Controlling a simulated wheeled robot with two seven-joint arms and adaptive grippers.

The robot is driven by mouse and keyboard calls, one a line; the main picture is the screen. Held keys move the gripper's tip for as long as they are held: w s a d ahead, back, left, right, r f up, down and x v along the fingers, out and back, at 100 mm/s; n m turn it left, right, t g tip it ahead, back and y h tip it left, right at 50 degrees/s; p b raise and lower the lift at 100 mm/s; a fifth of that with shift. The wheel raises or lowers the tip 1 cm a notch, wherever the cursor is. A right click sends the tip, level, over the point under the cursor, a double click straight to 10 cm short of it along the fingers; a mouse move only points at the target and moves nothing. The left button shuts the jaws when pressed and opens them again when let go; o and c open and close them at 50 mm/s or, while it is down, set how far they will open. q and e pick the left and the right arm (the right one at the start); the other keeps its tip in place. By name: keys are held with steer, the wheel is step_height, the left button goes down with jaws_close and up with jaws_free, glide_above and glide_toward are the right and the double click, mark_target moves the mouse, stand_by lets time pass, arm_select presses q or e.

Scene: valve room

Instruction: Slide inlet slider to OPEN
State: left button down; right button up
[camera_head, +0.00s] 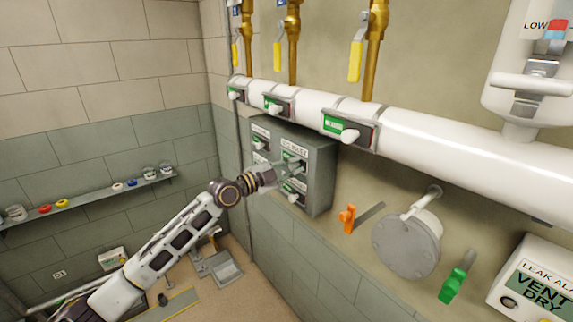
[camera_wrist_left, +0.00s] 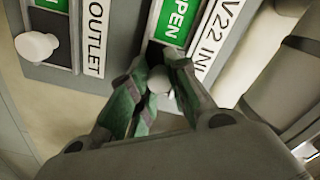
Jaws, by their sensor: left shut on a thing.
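The inlet slider sits on a grey control box (camera_head: 318,180) on the wall in the head view, under a white label reading V22 INLET (camera_head: 294,149). In the left wrist view the label (camera_wrist_left: 214,35) is partly cut off, and a green strip reading OPEN (camera_wrist_left: 178,20) shows beside it. The slider's pale round knob (camera_wrist_left: 158,79) is between the green-grey fingers of my left gripper (camera_head: 288,170), which is shut on it. The fingers hide part of the knob and track. The neighbouring OUTLET slider has a white knob (camera_wrist_left: 37,46) standing free. My right gripper is out of view.
A thick white pipe (camera_head: 440,146) with several slider plates runs above the box. An orange handle (camera_head: 347,218), a grey round flange (camera_head: 408,245) and a green handle (camera_head: 453,285) are to its right. A shelf (camera_head: 85,198) with small items is at left.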

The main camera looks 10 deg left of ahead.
arm_select(q)
steer(key=shift+s+d+f, duration=0.1)
steer(key=shift+d+f, duration=0.05)
steer(key=shift+f, duration=0.05)
steer(key=c, duration=1.4)
jaws_free()
steer(key=shift+f, duration=0.15)
